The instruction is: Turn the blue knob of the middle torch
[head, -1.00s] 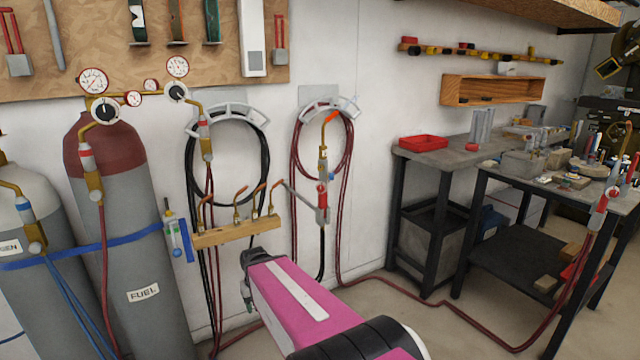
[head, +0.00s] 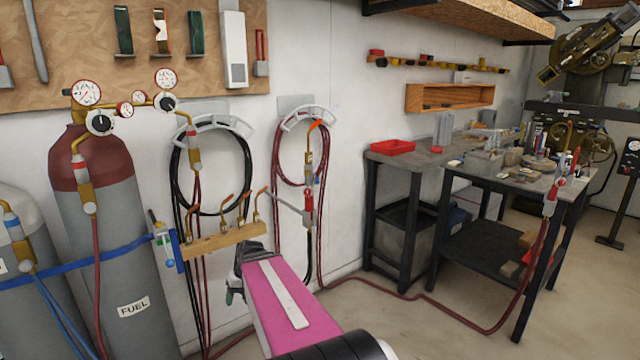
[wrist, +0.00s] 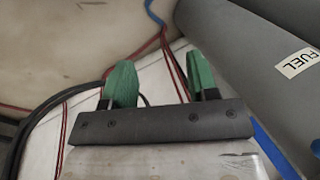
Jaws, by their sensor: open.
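A torch (head: 309,172) with a brass body, orange tip and red part hangs in front of the coiled red hose on the wall. Another torch-like fitting (head: 553,192) with red parts is at the right bench's front edge. A small green and blue item (head: 161,238) is by the fuel cylinder. I cannot make out a blue knob clearly or tell which torch is the middle one. My gripper (head: 236,290) is low in front of the wall, below the wooden tip rack. In the wrist view its green fingers (wrist: 163,84) are apart with nothing held between them.
A wooden rack (head: 222,240) with several brass tips is on the wall. The fuel cylinder (head: 115,245) stands left, held by a blue strap. A grey workbench (head: 420,153) and dark table stand right. A red hose (head: 400,293) trails across the floor.

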